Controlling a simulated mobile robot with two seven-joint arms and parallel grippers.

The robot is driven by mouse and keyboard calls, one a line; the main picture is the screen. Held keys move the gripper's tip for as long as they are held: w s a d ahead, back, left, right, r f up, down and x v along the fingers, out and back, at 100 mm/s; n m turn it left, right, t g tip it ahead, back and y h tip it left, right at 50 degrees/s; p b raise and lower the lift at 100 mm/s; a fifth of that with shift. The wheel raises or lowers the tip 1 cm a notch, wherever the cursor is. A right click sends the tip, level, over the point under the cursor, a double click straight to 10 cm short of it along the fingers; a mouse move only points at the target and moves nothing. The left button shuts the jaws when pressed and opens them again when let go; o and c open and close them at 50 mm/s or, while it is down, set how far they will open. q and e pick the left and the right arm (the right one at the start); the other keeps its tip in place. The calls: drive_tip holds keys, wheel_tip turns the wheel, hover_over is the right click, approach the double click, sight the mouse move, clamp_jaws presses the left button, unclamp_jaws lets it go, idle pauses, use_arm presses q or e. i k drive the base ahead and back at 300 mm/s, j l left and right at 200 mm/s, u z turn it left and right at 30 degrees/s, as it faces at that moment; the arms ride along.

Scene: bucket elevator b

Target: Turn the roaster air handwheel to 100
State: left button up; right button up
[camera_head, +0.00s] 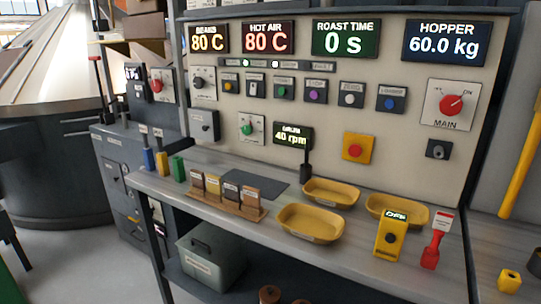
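I cannot make out a handwheel marked as roaster air in this view. A control panel (330,100) fills the middle and right. Its displays read beans 80 C (208,38), hot air 80 C (268,38), roast time 0 s (346,39) and hopper 60.0 kg (447,43). A smaller display (293,135) reads 40 rpm. A large drum-like machine (50,150) with a pale conical top stands at the left. A grey cabinet (120,165) beside it carries a small display and a red knob (157,86). Neither gripper is in view.
A grey bench (240,212) runs below the panel, holding yellow trays (311,223), a wooden rack (228,197), a yellow device (391,237) and a red tagged piece (435,240). A grey box (211,262) sits underneath. Grey floor (70,265) shows open at lower left.

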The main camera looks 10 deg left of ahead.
sight(157, 86)
drive_tip(key=i+j+z, duration=0.2)
drive_tip(key=j+z, duration=0.15)
drive_tip(key=j, duration=0.75)
drive_tip(key=i+j+z, duration=0.1)
drive_tip(key=j+z, duration=0.3)
drive_tip(key=j, duration=0.75)
drive_tip(key=j+z, duration=0.45)
drive_tip(key=j, duration=1.05)
